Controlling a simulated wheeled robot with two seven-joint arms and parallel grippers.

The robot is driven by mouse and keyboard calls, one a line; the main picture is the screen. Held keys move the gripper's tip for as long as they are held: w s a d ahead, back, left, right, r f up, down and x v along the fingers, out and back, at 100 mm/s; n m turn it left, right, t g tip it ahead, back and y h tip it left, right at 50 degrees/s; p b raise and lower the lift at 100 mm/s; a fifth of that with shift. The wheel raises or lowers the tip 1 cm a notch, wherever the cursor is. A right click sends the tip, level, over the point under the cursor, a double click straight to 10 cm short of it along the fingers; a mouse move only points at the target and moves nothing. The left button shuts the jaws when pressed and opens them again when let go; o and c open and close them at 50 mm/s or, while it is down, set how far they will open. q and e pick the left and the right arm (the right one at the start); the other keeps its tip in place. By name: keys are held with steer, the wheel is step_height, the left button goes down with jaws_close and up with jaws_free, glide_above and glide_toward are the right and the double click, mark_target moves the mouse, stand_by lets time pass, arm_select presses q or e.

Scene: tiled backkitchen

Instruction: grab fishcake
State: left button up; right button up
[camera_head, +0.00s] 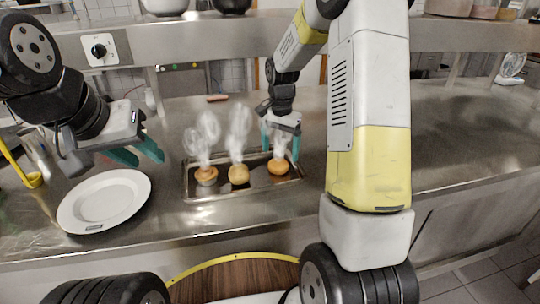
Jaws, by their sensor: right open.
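I cannot tell for certain which are fishcakes. They are the left piece (206,177), the middle piece (238,175) and the right piece (278,167). My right gripper (280,153) is open and points down over the right piece, its teal fingers to either side just above it. Contact is not clear. My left gripper (150,161) is open and empty, with its teal fingers apart, left of the tray and above the plate's far side.
An empty white plate (104,200) lies on the steel counter (205,226) left of the tray. A yellow-handled utensil (20,165) stands at the far left. A small brownish object (217,98) lies behind the tray. The counter right of my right arm is clear.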

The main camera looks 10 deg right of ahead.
mark_target(278, 162)
steer(key=f, duration=0.5)
steer(key=shift+a+f, duration=0.1)
steer(key=shift+a, duration=0.1)
steer(key=c, duration=1.5)
steer(key=shift+c, duration=0.2)
